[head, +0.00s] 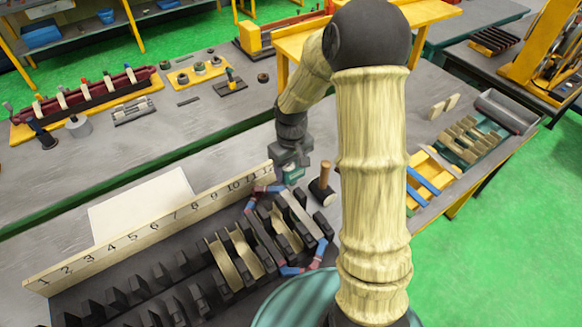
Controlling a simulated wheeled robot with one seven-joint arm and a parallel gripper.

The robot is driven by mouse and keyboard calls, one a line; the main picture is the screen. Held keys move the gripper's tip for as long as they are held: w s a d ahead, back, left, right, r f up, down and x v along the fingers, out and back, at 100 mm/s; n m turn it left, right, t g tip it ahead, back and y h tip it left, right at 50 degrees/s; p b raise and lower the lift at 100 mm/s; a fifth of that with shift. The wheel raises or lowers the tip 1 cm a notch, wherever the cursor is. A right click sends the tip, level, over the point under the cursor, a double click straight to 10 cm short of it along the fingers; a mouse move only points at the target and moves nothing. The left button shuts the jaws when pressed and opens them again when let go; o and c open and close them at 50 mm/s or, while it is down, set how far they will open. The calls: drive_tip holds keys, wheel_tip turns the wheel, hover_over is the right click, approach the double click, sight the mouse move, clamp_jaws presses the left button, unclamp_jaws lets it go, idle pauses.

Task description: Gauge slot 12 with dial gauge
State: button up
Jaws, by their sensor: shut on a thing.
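The numbered board (150,228) runs diagonally along the back of the dark slotted stator (140,288). My gripper (292,168) is at the board's right end, above the stator's far right end. It is shut on a small teal and pale thing (294,175), which seems to be the dial gauge; its dial face cannot be read. Whether it touches the stator cannot be told. Pale coils (222,262) and a blue and pink wrapped coil (290,270) sit in the stator slots.
A wooden-handled mallet (323,188) stands just right of my gripper. A white sheet (140,205) lies behind the board. Wooden and blue pieces (430,172) lie at the right. The back bench (185,125) holds tools. My arm hides part of the right side.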

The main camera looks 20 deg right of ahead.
sight(291, 165)
drive_tip(key=shift+r+p, duration=1.65)
drive_tip(key=shift+r, duration=0.5)
drive_tip(key=shift+w, duration=0.1)
